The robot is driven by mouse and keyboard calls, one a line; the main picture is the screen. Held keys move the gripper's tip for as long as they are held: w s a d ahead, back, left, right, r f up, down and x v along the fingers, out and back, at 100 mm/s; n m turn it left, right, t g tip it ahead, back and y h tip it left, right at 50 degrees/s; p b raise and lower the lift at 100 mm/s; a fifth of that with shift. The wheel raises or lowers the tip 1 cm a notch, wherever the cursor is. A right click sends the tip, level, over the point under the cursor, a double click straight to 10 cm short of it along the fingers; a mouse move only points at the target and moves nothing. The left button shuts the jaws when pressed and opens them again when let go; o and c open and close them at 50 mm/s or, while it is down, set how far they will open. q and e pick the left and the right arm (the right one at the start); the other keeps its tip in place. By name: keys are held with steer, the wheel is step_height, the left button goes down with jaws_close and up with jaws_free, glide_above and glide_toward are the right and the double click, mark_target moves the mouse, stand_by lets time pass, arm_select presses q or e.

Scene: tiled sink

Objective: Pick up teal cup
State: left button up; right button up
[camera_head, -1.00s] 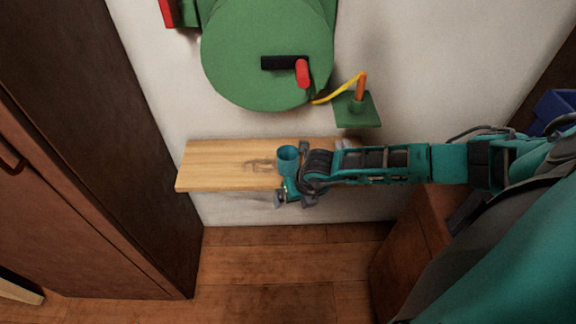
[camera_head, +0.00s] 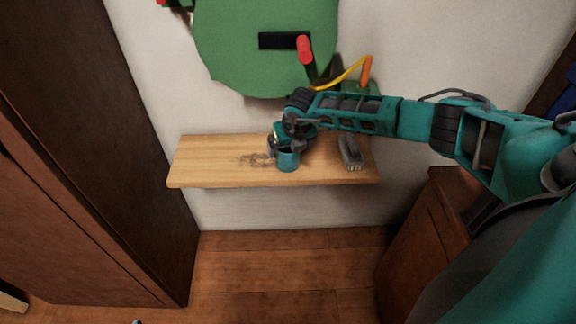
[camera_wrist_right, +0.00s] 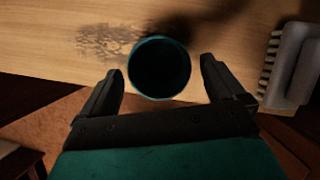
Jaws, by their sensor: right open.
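The teal cup (camera_head: 288,163) stands upright on the wooden shelf (camera_head: 215,165), near its front edge. In the right wrist view I look down into the dark mouth of the cup (camera_wrist_right: 160,68). My right gripper (camera_head: 284,143) is over the shelf, just behind and above the cup in the head view. In the wrist view its two fingers (camera_wrist_right: 163,75) are spread wide, one on each side of the cup, with gaps between them and the rim. The gripper partly hides the back of the cup in the head view. My left gripper is not in view.
A grey brush (camera_head: 350,153) lies on the shelf to the right of the cup. A large green drum (camera_head: 250,50) with a red-handled crank is on the wall above. The left part of the shelf is clear apart from a dark stain.

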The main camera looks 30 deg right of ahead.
mark_target(288, 152)
steer(key=shift+b+x, duration=2.55)
steer(key=shift+b, duration=0.35)
steer(key=shift+r, duration=0.1)
steer(key=shift+c, duration=0.4)
steer(key=c, duration=1)
steer(key=shift+o, duration=0.2)
steer(key=shift+d+r, duration=0.1)
steer(key=shift+r, duration=0.05)
